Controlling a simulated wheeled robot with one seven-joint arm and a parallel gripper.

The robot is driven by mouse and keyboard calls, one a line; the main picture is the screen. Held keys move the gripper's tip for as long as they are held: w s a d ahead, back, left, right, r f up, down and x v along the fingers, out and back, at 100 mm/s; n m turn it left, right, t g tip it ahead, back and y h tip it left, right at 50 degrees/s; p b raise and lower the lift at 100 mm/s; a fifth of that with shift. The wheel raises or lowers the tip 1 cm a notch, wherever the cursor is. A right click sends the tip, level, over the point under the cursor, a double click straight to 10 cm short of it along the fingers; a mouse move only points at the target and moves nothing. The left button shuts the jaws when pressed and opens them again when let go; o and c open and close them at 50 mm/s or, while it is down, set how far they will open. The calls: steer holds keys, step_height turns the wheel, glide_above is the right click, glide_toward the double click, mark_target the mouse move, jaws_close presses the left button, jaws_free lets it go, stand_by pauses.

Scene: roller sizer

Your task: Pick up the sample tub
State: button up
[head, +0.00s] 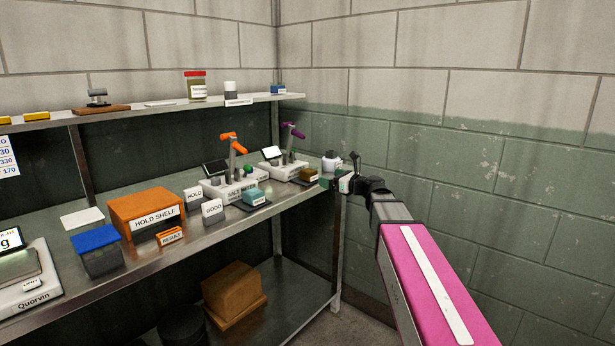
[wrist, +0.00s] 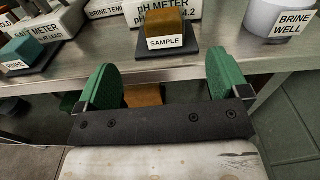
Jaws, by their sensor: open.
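The sample tub is a small brown block-shaped tub with a white SAMPLE label, on a dark pad by the pH meter. In the wrist view the tub (wrist: 163,20) is at the top centre, ahead of the fingers. In the head view the tub (head: 308,174) is near the shelf's right end. My gripper (wrist: 165,72) has two green fingers spread wide, with nothing held between them. In the head view my gripper (head: 338,182) is just right of the tub, at the shelf's edge. The tub appears apart from both fingers.
The white brine well (wrist: 283,17) stands right of the tub. The pH meter (head: 283,166) is behind it. The salt meter (head: 230,184) and a teal rinse tub (head: 256,196) are to the left. The metal shelf edge (wrist: 200,60) runs just in front of the tub.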

mark_target(314, 170)
steer(key=shift+m, duration=0.3)
steer(key=x, duration=0.7)
steer(key=r+x, duration=0.1)
steer(key=x, duration=0.3)
steer(key=shift+w, duration=0.15)
steer(key=c, duration=1.1)
steer(key=shift+c, duration=0.2)
steer(key=shift+r, duration=0.15)
